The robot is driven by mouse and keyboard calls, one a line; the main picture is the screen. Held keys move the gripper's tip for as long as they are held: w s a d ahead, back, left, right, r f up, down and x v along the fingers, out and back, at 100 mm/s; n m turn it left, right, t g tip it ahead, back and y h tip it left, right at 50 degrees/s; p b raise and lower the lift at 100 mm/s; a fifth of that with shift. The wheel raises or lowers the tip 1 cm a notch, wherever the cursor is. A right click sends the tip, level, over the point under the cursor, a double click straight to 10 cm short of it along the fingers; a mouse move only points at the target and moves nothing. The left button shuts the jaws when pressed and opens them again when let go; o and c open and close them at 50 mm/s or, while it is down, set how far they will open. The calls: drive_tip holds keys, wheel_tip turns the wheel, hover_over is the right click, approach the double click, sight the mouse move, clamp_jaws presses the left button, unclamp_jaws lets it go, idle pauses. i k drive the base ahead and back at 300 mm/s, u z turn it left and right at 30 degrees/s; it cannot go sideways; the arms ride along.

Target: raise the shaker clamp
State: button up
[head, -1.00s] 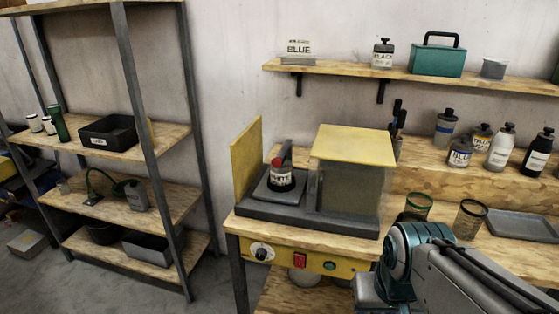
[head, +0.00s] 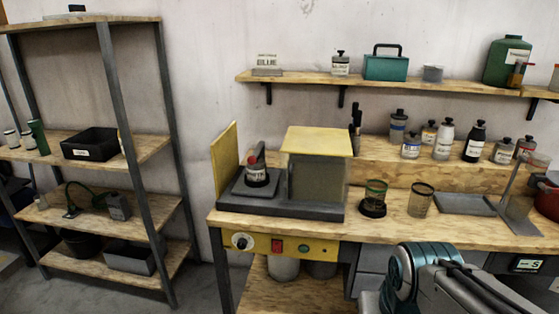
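The shaker (head: 318,180) stands on the left end of the wooden bench in the head view, with a grey base and a yellow-topped box. A yellow panel (head: 225,158) stands upright at its left. A small jar with a white label (head: 257,178) sits on the plate left of the box. The dark clamp (head: 261,152) is at the jar's top, beside a red part; whether it presses on the jar is too small to tell. My gripper is not in view; only my arm's links show at the lower right.
Below the bench edge is a yellow control panel (head: 320,250) with a knob, a red switch and a green button. Two mesh-like cups (head: 420,200) and a grey tray (head: 465,204) stand to the right. Several bottles line the riser behind. A shelf rack (head: 90,205) is at the left.

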sight(253, 160)
drive_tip(key=z, duration=0.2)
drive_tip(key=i, duration=0.65)
drive_tip(key=u, duration=0.6)
drive_tip(key=i, duration=0.55)
drive_tip(key=u, duration=0.1)
